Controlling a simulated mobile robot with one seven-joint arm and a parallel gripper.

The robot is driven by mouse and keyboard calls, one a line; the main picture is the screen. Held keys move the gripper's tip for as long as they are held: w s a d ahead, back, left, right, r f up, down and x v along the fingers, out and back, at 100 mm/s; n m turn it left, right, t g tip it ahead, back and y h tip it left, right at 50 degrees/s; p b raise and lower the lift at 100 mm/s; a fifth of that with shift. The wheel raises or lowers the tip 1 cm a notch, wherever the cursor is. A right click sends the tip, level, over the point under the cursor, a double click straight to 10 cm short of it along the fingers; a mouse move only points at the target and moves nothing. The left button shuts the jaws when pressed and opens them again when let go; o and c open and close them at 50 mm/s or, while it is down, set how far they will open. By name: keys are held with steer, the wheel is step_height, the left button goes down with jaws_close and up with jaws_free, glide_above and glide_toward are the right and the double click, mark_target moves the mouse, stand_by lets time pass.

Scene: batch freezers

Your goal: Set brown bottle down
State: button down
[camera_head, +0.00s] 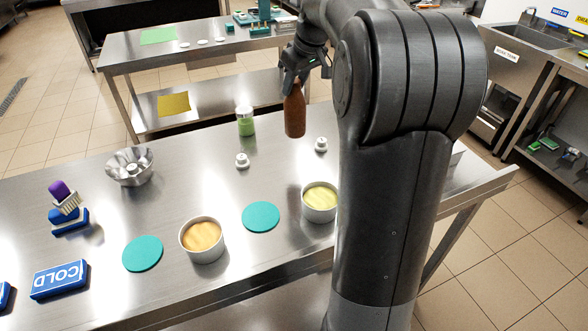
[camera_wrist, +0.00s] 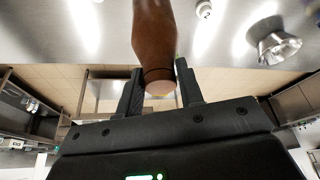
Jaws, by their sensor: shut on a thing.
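The brown bottle (camera_head: 295,114) is upright at the far side of the near steel table (camera_head: 195,165). My gripper (camera_head: 294,88) is shut on its neck from above. In the wrist view the bottle (camera_wrist: 152,40) shows between the two fingers of my gripper (camera_wrist: 160,85), with its top end towards me. I cannot tell whether the bottle's base touches the table or hangs just above it. A green-filled jar (camera_head: 246,122) with a pale lid stands to the left of the bottle, apart from it.
Two small white knobbed pieces (camera_head: 242,161) (camera_head: 321,145) stand near the bottle. A fluted metal mould (camera_head: 131,168), teal discs (camera_head: 261,217), a tub of orange cream (camera_head: 203,240) and a tub of yellow cream (camera_head: 320,202) are on the table. Bare steel lies between the mould and the jar.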

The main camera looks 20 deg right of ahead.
mark_target(295, 125)
steer(key=s+d, duration=0.7)
steer(key=s, duration=0.3)
steer(key=shift+m, duration=0.4)
steer(key=w+a+f, duration=0.3)
steer(key=a, duration=0.1)
steer(key=w+a+f, duration=0.4)
steer(key=shift+w+f, duration=0.25)
steer(key=shift+f, duration=2.05)
steer(key=c, duration=1)
jaws_free()
steer(key=shift+o, duration=0.2)
